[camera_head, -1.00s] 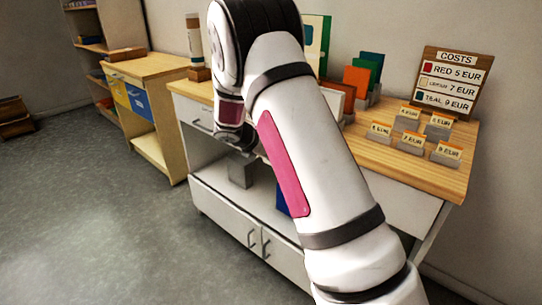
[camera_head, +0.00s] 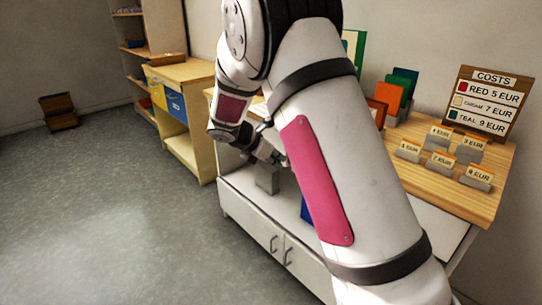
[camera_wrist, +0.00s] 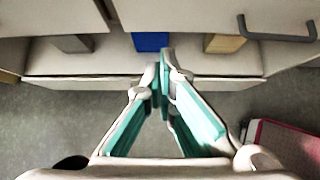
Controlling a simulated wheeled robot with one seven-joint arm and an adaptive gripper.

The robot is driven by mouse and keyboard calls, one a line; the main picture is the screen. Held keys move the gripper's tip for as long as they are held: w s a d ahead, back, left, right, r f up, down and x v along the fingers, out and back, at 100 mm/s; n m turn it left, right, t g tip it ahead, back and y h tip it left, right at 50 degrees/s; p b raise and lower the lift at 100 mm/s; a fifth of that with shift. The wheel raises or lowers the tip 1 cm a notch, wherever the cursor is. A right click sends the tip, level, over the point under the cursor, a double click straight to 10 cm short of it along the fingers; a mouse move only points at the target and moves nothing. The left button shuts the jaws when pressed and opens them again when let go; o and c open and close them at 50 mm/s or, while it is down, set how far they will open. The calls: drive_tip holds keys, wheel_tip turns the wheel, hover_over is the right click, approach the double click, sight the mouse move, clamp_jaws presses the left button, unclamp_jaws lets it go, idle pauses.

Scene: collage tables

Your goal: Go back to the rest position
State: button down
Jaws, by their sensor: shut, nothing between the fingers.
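My gripper (camera_wrist: 160,85) is shut and empty in the wrist view, its two teal-sided fingers meeting at the tips. It points at the front of the white cabinet (camera_wrist: 190,65), over the floor. In the head view my gripper (camera_head: 272,156) hangs in front of the cabinet's open shelf, small and partly hidden by my own arm. My arm is bent and covers much of the middle of the head view.
The wooden table top (camera_head: 480,200) carries small price tags (camera_head: 440,135), coloured cards (camera_head: 392,95) and a COSTS board (camera_head: 488,100). A grey block (camera_head: 267,180) stands on the shelf below. A wooden cabinet (camera_head: 190,75) stands behind.

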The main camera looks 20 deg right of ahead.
drive_tip(key=s+a+r+m+g+y, duration=0.1)
drive_tip(key=s+r+m+y, duration=0.1)
drive_tip(key=s+r+m, duration=0.65)
drive_tip(key=s+a+r+m+g+y, duration=0.1)
drive_tip(key=s+r+m, duration=0.3)
drive_tip(key=s, duration=0.8)
drive_tip(key=s+a+m+y, duration=0.3)
drive_tip(key=s+a+m, duration=0.2)
drive_tip(key=s, duration=0.7)
drive_tip(key=s+a+m+y, duration=0.3)
drive_tip(key=s+a+m, duration=0.15)
drive_tip(key=s, duration=0.75)
wheel_tip(320, 180, up, 16)
drive_tip(key=t+p, duration=0.3)
drive_tip(key=p, duration=1.1)
drive_tip(key=shift+a+f, duration=0.2)
drive_tip(key=shift+a, duration=0.1)
drive_tip(key=shift+d, duration=0.1)
